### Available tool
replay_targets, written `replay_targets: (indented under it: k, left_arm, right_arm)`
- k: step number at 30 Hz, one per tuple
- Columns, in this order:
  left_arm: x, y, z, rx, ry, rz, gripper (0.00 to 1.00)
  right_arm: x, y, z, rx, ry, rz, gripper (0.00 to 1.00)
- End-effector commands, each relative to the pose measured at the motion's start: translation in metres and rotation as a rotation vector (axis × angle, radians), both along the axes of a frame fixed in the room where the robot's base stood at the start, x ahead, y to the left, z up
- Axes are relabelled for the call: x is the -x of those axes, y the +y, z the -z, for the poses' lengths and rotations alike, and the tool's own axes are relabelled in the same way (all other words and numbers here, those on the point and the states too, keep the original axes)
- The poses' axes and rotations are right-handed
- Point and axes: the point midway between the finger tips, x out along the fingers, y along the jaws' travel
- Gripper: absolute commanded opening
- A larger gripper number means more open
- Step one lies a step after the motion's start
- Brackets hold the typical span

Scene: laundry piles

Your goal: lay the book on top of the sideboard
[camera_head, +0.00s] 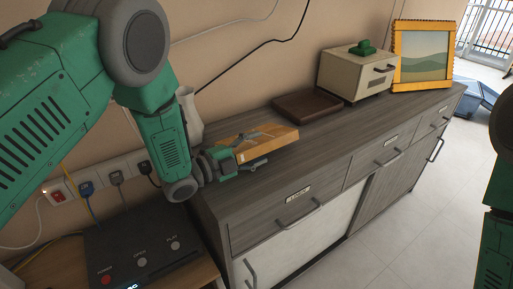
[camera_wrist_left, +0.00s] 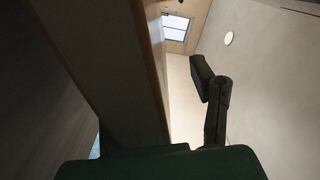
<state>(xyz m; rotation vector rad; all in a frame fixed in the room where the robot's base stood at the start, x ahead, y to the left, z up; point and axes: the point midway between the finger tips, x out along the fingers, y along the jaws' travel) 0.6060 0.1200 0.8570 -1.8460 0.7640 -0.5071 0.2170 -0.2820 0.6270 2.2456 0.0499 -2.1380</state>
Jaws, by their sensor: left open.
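The book (camera_head: 262,139), with an orange-tan cover, is at the near left end of the grey wood-grain sideboard (camera_head: 247,207). It looks nearly flat; whether its whole underside touches the top cannot be told. My left gripper (camera_head: 256,163) is open at the book's near left side, with a dark finger along its front edge. In the left wrist view, a large dark slab with a tan edge, likely the book (camera_wrist_left: 105,60), fills the left. One dark finger (camera_wrist_left: 212,95) stands apart to its right; the other finger is not clear. My right gripper is out of view.
A white vase (camera_head: 190,114) stands close behind my left wrist. A dark brown flat box (camera_head: 308,104), a cream drawer box (camera_head: 350,75) with a green item (camera_head: 363,48), and an orange-framed picture (camera_head: 424,57) stand farther along. The top's front strip is clear.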

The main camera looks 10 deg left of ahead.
Motion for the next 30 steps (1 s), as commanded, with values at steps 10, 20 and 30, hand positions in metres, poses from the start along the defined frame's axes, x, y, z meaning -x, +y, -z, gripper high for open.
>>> replay_targets:
  k: [10, 20, 30]
  left_arm:
    - [0.032, 0.034, 0.000, 0.000, -0.001, -0.004, 0.51]
    - [0.075, 0.076, 0.001, 0.000, -0.001, -0.001, 0.51]
    - [0.084, 0.085, 0.000, 0.000, -0.003, 0.001, 0.51]
  right_arm:
    - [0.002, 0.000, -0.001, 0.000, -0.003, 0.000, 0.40]
    - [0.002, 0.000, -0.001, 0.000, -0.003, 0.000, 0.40]
    - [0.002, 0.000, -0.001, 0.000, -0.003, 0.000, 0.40]
